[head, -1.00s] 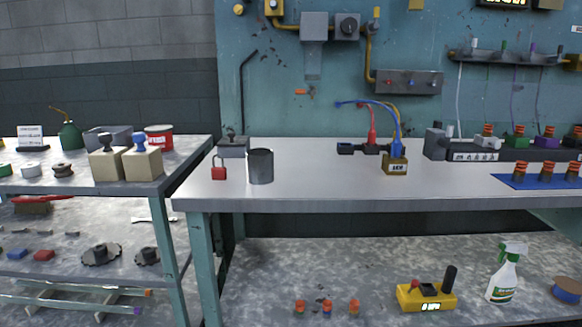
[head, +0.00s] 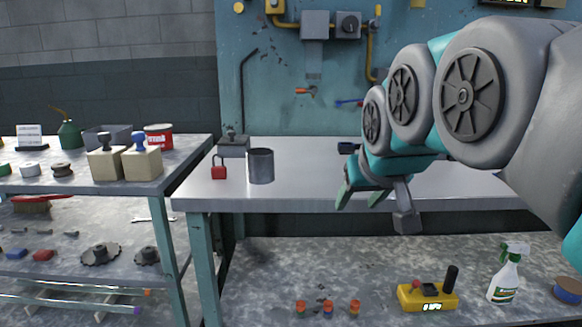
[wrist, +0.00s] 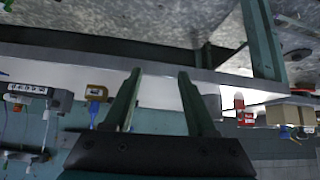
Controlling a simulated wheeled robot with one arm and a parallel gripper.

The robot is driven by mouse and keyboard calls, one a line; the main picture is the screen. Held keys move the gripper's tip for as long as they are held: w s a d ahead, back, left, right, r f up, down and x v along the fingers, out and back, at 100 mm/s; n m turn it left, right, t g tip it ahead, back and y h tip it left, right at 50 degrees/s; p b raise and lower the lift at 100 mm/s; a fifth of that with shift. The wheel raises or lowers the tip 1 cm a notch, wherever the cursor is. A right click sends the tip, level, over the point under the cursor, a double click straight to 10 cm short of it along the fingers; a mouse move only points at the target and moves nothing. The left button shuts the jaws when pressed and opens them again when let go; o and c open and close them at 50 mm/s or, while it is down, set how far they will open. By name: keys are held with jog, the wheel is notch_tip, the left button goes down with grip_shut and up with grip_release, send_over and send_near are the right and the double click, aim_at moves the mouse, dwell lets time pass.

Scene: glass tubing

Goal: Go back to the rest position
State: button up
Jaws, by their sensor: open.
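My gripper (head: 362,194) is in the head view at right of centre, in front of the workbench's front edge, with its green fingers apart and nothing between them. My arm reaches in from the right and hides much of the bench's right half. In the wrist view my gripper (wrist: 157,80) shows two green fingers spread apart with an empty gap. The wrist picture is upside down, with the workbench edge (wrist: 160,68) running across it.
The workbench (head: 310,190) carries a grey cup (head: 260,166) and a red padlock (head: 218,170) left of my gripper. A yellow control box (head: 427,297) and spray bottle (head: 506,275) stand on the lower shelf. A side table (head: 185,150) stands at left.

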jog(key=s+d+f+g, duration=0.1)
jog(key=s+f+g, duration=0.2)
jog(key=s+f, duration=0.6)
jog(key=s+d+f+g, duration=0.1)
jog(key=s+f+g, duration=0.2)
jog(key=s+f, duration=0.6)
jog(key=s+d+f+m+g, duration=0.1)
jog(key=s+f+g, duration=0.3)
jog(key=s+f, duration=0.5)
jog(key=shift+d+f, duration=0.4)
jog(key=shift+f, duration=0.15)
jog(key=shift+w, duration=0.1)
